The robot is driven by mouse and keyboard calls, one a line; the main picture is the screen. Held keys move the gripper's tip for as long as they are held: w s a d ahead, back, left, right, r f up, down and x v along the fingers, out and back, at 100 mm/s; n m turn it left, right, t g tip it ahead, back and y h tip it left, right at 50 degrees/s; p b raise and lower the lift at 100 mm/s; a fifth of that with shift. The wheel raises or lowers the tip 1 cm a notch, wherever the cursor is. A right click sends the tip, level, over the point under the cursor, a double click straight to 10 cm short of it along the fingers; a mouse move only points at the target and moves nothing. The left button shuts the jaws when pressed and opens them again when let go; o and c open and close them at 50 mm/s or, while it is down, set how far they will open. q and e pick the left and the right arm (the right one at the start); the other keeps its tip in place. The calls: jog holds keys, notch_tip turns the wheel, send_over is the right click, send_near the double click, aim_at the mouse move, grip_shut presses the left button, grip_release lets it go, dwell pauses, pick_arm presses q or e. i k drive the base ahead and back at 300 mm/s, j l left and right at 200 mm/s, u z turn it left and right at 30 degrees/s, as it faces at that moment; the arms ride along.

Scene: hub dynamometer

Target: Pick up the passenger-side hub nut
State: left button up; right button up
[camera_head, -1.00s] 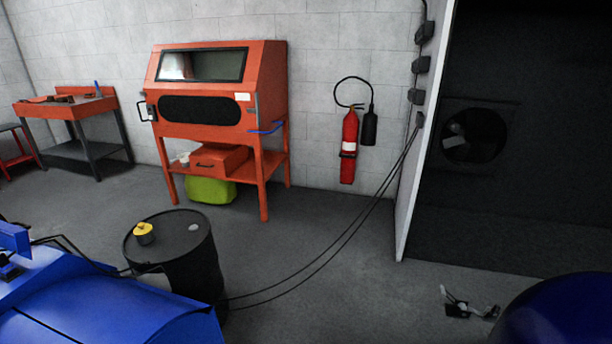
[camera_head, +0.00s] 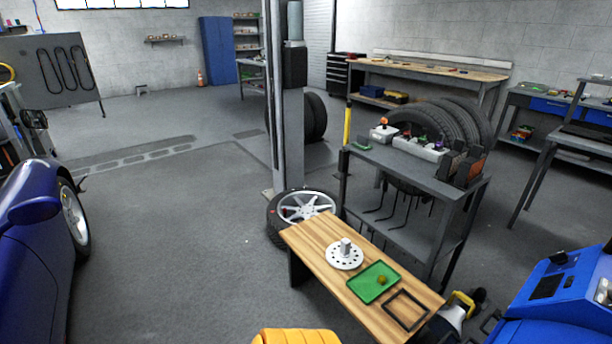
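A small gold-olive round piece (camera_head: 382,280) lies in a green tray (camera_head: 364,292) on a wooden bench (camera_head: 319,255). It may be a hub nut, but it is too small to tell, and no passenger-side marking can be read. A pale round disc with holes and a raised centre (camera_head: 344,256) lies on the bench behind the tray. An empty dark square outline (camera_head: 404,311) is on the bench top to the tray's right. I cannot make out either of my grippers in this view.
A grey cart (camera_head: 408,168) with tyres behind it stands beyond the bench. A wheel (camera_head: 307,207) lies by the post (camera_head: 291,140). A blue car (camera_head: 35,250) is left, a blue machine (camera_head: 560,290) right. Floor between car and bench is clear.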

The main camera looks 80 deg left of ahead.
aim_at(381, 281)
jog(key=u, duration=1.9)
jog(key=i+j+z, duration=0.1)
jog(key=i+j, duration=0.2)
jog(key=i+j+z, duration=0.3)
jog(key=i+j, duration=0.75)
jog(key=i+j+z, duration=0.1)
jog(key=i, duration=0.25)
